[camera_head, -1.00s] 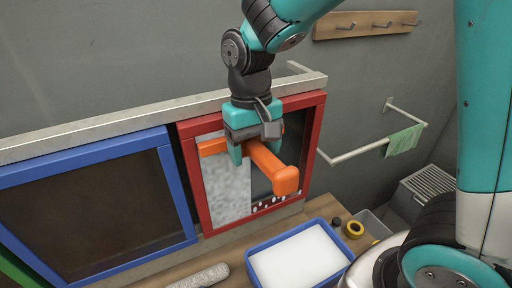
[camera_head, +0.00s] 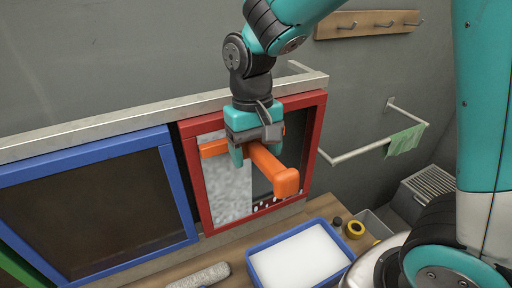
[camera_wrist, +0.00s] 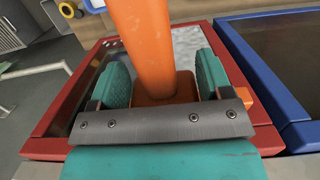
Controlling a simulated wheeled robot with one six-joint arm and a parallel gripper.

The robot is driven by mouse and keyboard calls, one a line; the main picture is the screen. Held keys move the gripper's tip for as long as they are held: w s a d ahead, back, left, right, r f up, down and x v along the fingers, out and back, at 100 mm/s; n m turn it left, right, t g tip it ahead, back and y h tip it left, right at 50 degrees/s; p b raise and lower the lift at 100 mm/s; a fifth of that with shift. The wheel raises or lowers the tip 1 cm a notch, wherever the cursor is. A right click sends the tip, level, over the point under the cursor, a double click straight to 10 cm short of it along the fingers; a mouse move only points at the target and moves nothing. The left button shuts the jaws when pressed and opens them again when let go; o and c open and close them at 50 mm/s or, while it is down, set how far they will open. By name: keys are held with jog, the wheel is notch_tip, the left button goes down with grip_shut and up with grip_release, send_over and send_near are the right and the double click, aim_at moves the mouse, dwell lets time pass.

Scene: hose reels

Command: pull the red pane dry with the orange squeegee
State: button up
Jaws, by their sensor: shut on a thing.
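The red-framed pane (camera_head: 226,190) stands upright in the middle of the head view. Its left part is covered with whitish foam. A dark, clear strip shows to the right of the foam, with white blobs along the lower edge. My gripper (camera_head: 254,158) is in front of the pane's upper part, shut on the orange squeegee (camera_head: 274,171). The squeegee's handle points out from the pane, and its orange head lies across the upper pane, partly hidden by my gripper. In the wrist view, the orange handle (camera_wrist: 148,45) stands between my two teal fingers (camera_wrist: 162,88); the red frame (camera_wrist: 243,75) surrounds them.
A blue-framed dark pane (camera_head: 95,205) stands left of the red one. Below, a blue tray of white foam (camera_head: 254,268), a grey-white roller (camera_head: 203,277) and a yellow ring (camera_head: 354,229) sit on the wooden bench. A towel rail (camera_head: 360,151) is at right.

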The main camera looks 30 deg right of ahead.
notch_tip(320, 180, down, 27)
jog(key=b, duration=1.6)
dwell(1.6)
jog(key=shift+s, duration=0.15)
jog(key=s, duration=0.6)
jog(key=shift+s, duration=0.4)
dwell(0.8)
